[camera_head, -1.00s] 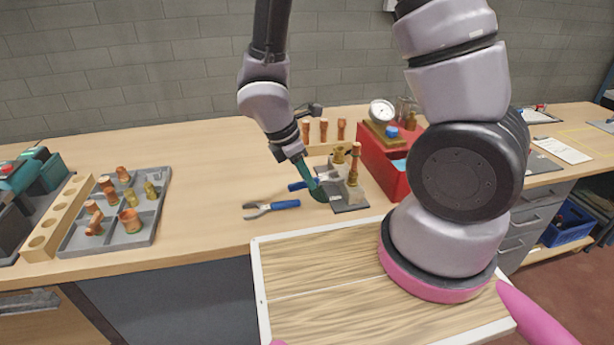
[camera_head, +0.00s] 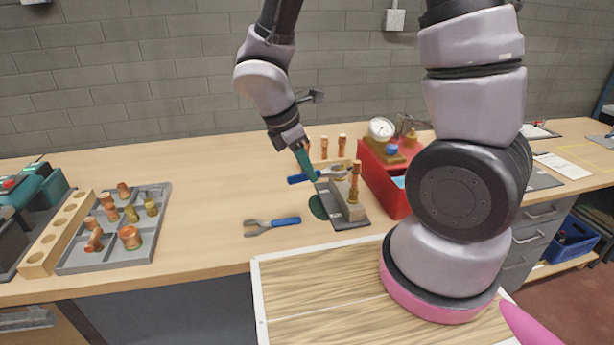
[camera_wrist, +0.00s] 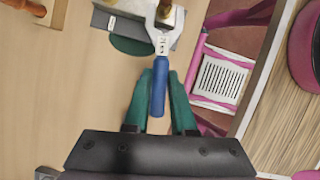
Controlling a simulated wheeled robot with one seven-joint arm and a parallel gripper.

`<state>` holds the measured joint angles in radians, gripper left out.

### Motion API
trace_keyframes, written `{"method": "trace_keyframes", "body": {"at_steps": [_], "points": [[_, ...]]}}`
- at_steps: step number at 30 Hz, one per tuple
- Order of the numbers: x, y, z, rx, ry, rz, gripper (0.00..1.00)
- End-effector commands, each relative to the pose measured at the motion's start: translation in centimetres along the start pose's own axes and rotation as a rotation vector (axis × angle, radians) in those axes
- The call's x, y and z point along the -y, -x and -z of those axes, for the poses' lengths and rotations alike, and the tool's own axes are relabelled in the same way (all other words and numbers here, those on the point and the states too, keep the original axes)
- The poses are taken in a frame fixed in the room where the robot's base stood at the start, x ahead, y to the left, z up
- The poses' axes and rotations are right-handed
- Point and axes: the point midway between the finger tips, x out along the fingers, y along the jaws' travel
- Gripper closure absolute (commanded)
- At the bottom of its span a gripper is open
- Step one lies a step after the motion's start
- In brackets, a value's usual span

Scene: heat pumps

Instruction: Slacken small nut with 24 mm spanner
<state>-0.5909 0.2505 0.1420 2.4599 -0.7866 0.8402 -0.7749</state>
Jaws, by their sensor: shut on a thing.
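My gripper (camera_head: 314,178) has green fingers. It is shut on the blue handle of a spanner (camera_head: 297,179), which lies between the fingers in the wrist view (camera_wrist: 158,92). The spanner's silver shank carries a marking that looks like 24. Its open jaw overlaps a brass fitting (camera_wrist: 166,13) at the top of the wrist view; I cannot tell whether it is seated on the nut. The holding block (camera_head: 346,203) carries an upright copper pipe with brass nuts (camera_head: 355,180). The small nut is not clearly distinguishable.
A second blue-handled spanner (camera_head: 284,221) lies on the bench in front. A red box (camera_head: 392,193) with a gauge (camera_head: 381,128) stands right of the block. A grey parts tray (camera_head: 150,230) is at left.

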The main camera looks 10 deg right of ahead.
Motion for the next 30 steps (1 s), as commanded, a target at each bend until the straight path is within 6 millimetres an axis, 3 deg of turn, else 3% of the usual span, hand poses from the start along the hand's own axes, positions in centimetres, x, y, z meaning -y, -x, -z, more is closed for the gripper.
{"method": "trace_keyframes", "body": {"at_steps": [18, 30], "points": [[0.0, 4.0, -1.6, -0.002, -0.001, -0.001, 1.0], [0.1, 4.3, -1.7, -0.001, 0.0, 0.001, 1.0]]}}
